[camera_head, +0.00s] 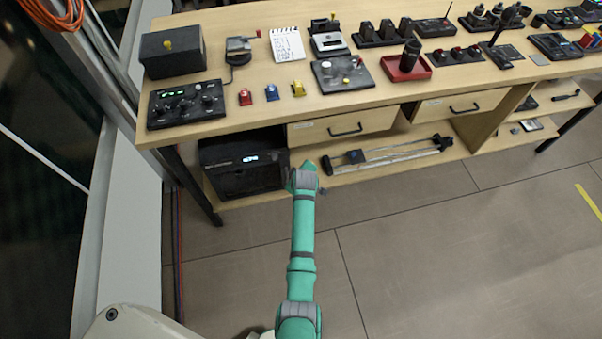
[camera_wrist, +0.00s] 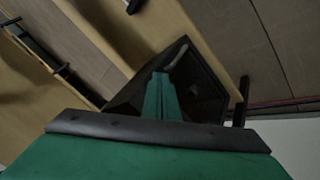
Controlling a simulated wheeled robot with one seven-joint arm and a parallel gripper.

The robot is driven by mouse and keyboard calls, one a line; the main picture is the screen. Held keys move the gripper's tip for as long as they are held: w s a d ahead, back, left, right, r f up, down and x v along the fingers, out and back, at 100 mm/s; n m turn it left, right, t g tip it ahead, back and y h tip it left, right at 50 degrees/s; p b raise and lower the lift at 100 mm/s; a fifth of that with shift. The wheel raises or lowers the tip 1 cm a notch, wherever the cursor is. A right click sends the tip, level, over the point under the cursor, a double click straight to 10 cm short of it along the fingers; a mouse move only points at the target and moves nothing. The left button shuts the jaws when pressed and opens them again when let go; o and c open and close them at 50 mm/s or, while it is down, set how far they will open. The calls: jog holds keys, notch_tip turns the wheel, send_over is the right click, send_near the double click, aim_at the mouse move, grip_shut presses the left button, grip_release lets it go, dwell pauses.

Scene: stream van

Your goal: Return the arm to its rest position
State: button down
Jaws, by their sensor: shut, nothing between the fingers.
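My green arm (camera_head: 303,230) reaches forward from the bottom of the head view toward the front of the wooden bench. In the head view, the gripper end is mostly hidden by my own wrist, close to the black box on the lower shelf. My gripper (camera_wrist: 161,80) shows in the wrist view as green fingers closed together, with nothing held. Behind the fingers in the wrist view is the dark box (camera_wrist: 205,85). I cannot tell how far the fingers are from it.
The wooden bench (camera_head: 255,75) carries many small devices, including a red tray (camera_head: 420,72). Under it are two drawers, the black box (camera_head: 235,160) and a rail mechanism (camera_head: 385,153) on the lower shelf. A glass wall stands at left. The tiled floor (camera_head: 440,240) at right is clear.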

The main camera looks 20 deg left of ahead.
jog(key=shift+d+r, duration=0.85)
jog(key=shift+r, duration=0.15)
jog(key=shift+s+d, duration=0.1)
